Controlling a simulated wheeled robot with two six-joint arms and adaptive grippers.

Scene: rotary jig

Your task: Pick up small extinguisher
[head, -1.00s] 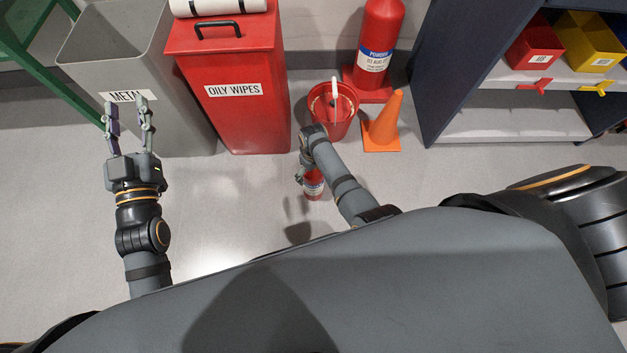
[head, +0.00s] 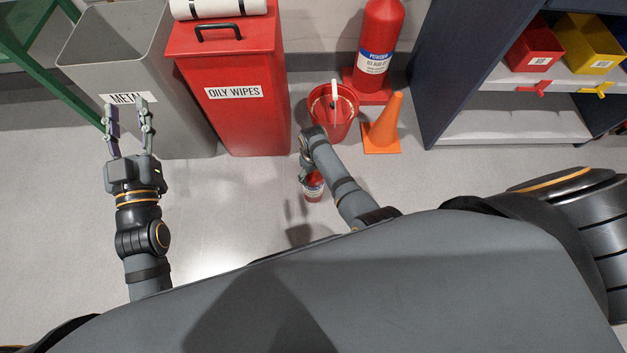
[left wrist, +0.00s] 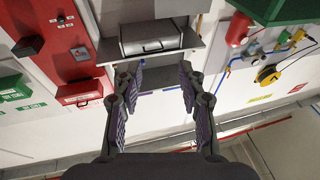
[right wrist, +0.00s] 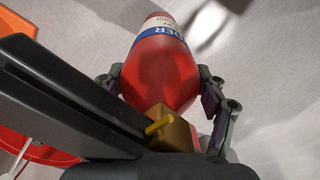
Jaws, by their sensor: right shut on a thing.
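The small red extinguisher (head: 313,187) with a white and blue label is partly hidden by my right arm in the head view. In the right wrist view the extinguisher (right wrist: 160,75) fills the middle, with its brass-coloured valve and black lever close to the palm. My right gripper (right wrist: 165,90) is shut on it, one finger on each side of its body near the valve end. In the head view the right fingers are mostly hidden. My left gripper (head: 129,128) is open and empty in front of the grey METAL bin.
The grey METAL bin (head: 180,90) and the red OILY WIPES bin (head: 250,125) stand at the back. A red bucket (head: 345,122), an orange cone (head: 382,130) and a large extinguisher (head: 380,35) stand beyond my right arm. A dark shelf (head: 450,75) is at right.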

